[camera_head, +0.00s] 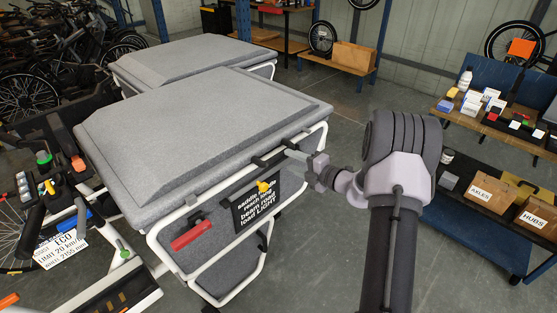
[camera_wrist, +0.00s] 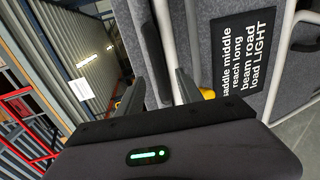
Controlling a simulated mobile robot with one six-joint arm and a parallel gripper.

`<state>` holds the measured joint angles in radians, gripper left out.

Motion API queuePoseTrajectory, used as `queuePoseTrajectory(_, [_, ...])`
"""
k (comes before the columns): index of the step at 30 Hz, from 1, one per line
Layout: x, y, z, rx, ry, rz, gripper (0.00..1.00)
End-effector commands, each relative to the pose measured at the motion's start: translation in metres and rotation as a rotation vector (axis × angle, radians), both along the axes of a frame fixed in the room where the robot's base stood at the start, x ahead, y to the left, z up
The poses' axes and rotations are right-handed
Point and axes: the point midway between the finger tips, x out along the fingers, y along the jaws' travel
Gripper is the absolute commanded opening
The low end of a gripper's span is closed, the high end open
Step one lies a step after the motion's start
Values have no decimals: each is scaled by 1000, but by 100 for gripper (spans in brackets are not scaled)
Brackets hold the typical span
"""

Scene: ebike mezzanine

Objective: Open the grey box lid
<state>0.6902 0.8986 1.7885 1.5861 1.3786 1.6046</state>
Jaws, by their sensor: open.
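The grey box (camera_head: 195,225) stands in a white tube frame, its grey lid (camera_head: 190,125) lying down over it. A dark handle (camera_head: 262,160) sits on the lid's front edge. My gripper (camera_head: 290,152) is at this handle, with its fingers pointing at the lid edge. In the wrist view my gripper (camera_wrist: 160,85) has its two fingers apart, with the dark handle (camera_wrist: 153,55) showing between them. I cannot tell whether either finger touches it.
A black sign (camera_head: 258,203), a yellow knob (camera_head: 264,187) and a red handle (camera_head: 191,235) are on the box front below the lid. A second grey box (camera_head: 190,60) stands behind. Bikes crowd the left; a blue bench (camera_head: 470,235) with cartons stands right.

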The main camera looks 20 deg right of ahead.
Motion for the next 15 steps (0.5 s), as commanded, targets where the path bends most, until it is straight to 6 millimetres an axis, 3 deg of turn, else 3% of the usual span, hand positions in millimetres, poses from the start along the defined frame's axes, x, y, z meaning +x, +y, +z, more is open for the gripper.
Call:
queuePoseTrajectory(6, [43, 17, -11, -1, 0, 3, 43])
queuePoseTrajectory(15, [58, 22, -12, -1, 1, 1, 43])
